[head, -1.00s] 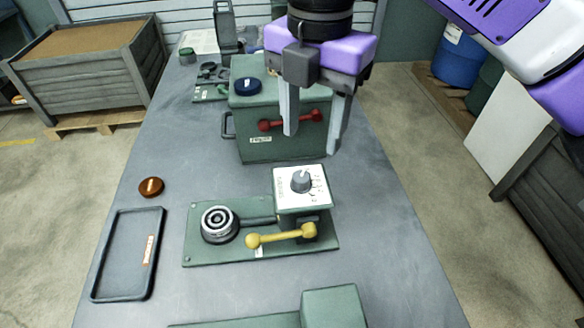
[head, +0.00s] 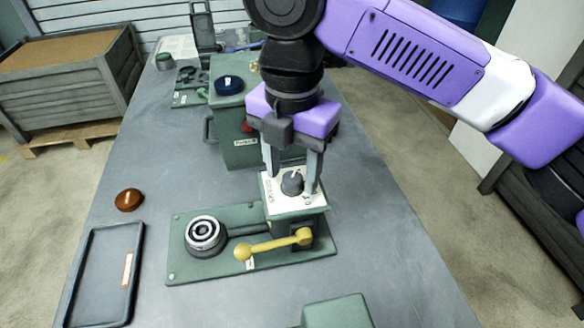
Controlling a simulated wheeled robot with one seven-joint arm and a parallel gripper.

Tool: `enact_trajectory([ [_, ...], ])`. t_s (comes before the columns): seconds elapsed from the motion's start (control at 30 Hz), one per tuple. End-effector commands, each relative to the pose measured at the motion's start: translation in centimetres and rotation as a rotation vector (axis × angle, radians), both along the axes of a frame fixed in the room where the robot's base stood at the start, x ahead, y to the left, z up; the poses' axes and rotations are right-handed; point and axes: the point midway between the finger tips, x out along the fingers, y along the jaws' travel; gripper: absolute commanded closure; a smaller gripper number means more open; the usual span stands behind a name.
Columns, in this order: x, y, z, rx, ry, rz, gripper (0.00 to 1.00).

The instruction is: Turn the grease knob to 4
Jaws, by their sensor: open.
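A dark grey knob (head: 292,183) with a pale pointer line sits on a white dial plate (head: 281,202). The plate is on top of the green box of the grinder (head: 293,222). The dial's numbers are too small to read and partly hidden by my fingers. My gripper (head: 292,183) is open and points down. One finger is on each side of the knob, left and right. I cannot tell whether the fingers touch it.
A yellow lever (head: 273,244) sticks out in front of the box, beside a round ring seat (head: 205,234). A green box (head: 229,133) with a blue knob (head: 229,85) stands behind. A dark tray (head: 105,275) and a brown disc (head: 129,200) lie left.

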Motion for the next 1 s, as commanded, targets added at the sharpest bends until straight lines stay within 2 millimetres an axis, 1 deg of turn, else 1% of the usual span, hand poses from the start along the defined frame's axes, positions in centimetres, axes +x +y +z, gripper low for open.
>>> enact_trajectory([
  [0.27, 0.0, 0.0, -0.22, 0.0, 0.0, 0.0, 0.49],
  [0.3, 0.0, 0.0, -0.22, 0.0, 0.0, 0.0, 0.53],
  [0.37, 0.0, 0.0, -0.21, 0.0, 0.0, 0.0, 0.64],
  [0.4, 0.0, 0.0, -0.21, 0.0, 0.0, 0.0, 0.72],
  [0.53, 0.0, 0.0, -0.2, 0.0, 0.0, 0.0, 0.98],
  [0.57, 0.0, 0.0, -0.2, 0.0, 0.0, 0.0, 1.0],
  [0.83, -0.04, 0.02, -0.06, 0.0, 0.001, -0.019, 1.0],
  [1.0, -0.06, 0.03, 0.14, 0.0, 0.003, -0.082, 1.0],
])
